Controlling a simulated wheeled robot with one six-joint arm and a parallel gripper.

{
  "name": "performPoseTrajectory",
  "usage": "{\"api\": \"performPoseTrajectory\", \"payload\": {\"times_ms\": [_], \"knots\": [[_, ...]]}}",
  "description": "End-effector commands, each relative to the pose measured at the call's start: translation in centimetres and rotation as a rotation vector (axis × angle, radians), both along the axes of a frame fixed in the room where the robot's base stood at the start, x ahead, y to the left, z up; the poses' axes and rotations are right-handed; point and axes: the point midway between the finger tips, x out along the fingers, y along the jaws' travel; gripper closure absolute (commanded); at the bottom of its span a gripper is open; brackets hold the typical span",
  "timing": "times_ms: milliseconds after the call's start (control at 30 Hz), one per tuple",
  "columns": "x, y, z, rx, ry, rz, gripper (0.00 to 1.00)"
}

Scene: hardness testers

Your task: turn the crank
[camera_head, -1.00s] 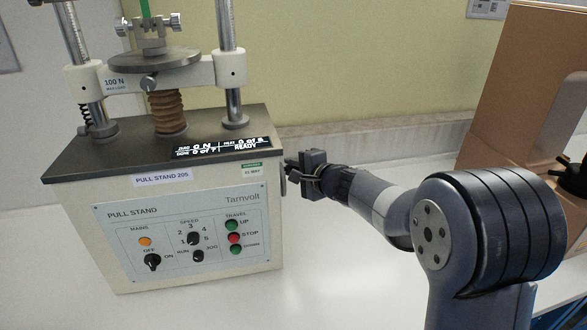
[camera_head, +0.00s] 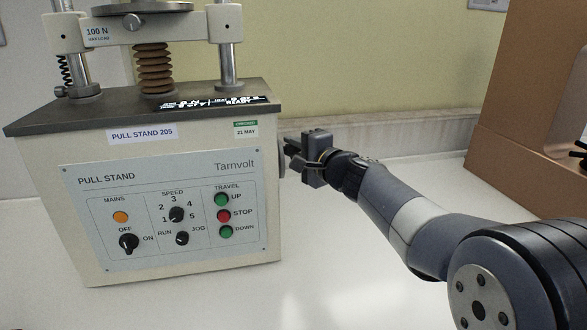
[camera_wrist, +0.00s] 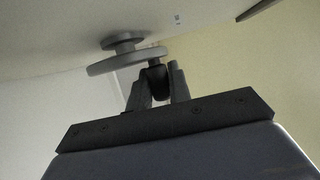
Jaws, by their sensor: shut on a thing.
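The pull stand (camera_head: 170,200) is a cream box with a dark top and a labelled front panel. Its crank (camera_head: 282,158) is on the right side and mostly hidden in the head view. In the wrist view the crank (camera_wrist: 112,62) is a grey arm on a round hub, with a dark knob (camera_wrist: 153,78) at its end. My gripper (camera_head: 298,154) is at the stand's right side. In the wrist view my gripper (camera_wrist: 158,84) has its two fingers on either side of the knob, shut on it.
A brown cabinet (camera_head: 515,100) stands at the right. The white bench (camera_head: 330,280) is clear in front of the stand and between stand and cabinet. A wall (camera_head: 350,60) runs behind.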

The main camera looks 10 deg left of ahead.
Motion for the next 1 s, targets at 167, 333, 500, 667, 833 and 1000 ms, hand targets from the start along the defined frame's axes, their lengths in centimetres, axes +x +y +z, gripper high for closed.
{"api": "performPoseTrajectory", "payload": {"times_ms": [167,333,500,667,833,1000], "knots": [[-0.19,-0.10,-1.09,0.024,-0.052,0.000,1.00],[-0.32,-0.15,-1.21,0.047,-0.101,0.001,1.00],[-0.47,-0.22,-1.23,0.072,-0.151,0.000,1.00],[-0.59,-0.28,-1.31,0.094,-0.199,0.000,1.00],[-0.71,-0.34,-1.40,0.119,-0.249,0.001,1.00],[-0.84,-0.41,-1.48,0.146,-0.304,0.000,1.00]]}}
